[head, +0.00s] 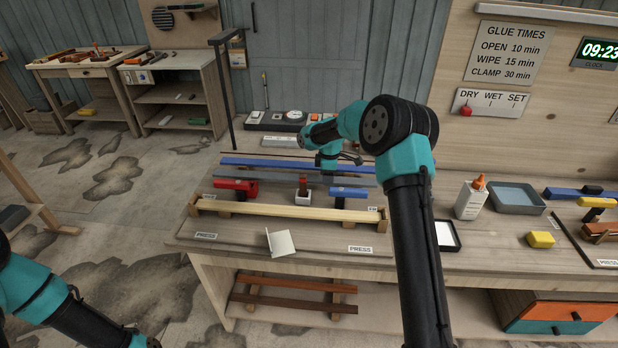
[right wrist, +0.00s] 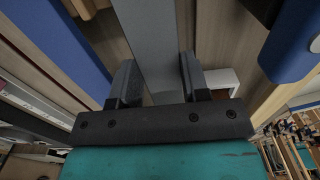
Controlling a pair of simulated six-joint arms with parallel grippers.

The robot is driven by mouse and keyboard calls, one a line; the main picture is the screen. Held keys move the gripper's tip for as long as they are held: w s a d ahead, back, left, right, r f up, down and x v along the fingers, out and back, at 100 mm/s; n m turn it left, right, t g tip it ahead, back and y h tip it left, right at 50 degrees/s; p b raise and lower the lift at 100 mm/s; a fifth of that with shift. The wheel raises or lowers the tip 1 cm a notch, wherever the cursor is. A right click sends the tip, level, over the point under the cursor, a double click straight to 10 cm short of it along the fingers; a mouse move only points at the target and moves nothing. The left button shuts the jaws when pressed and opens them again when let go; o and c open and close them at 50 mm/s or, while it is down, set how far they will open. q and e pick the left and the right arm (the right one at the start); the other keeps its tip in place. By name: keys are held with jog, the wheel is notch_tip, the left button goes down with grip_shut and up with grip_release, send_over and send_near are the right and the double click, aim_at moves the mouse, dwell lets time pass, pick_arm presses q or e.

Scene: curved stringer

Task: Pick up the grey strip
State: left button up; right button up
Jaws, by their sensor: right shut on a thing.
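The grey strip (head: 262,175) lies lengthwise across the bench, between a blue bar behind it and a red clamp in front. My right gripper (head: 332,172) is over the strip, right of its middle, with the fingers mostly hidden by the wrist. In the right wrist view the strip (right wrist: 155,40) runs between the two dark fingers of the gripper (right wrist: 157,82), which is shut on it. I cannot tell whether the strip is clear of the bench. My left arm shows at the lower left; its gripper is out of the frame.
A blue bar (head: 255,162) lies behind the strip. A glue bottle (head: 470,199) and a grey tray (head: 516,199) stand at the right.

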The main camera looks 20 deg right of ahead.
notch_tip(320, 180, up, 10)
dwell(0.5)
dwell(0.6)
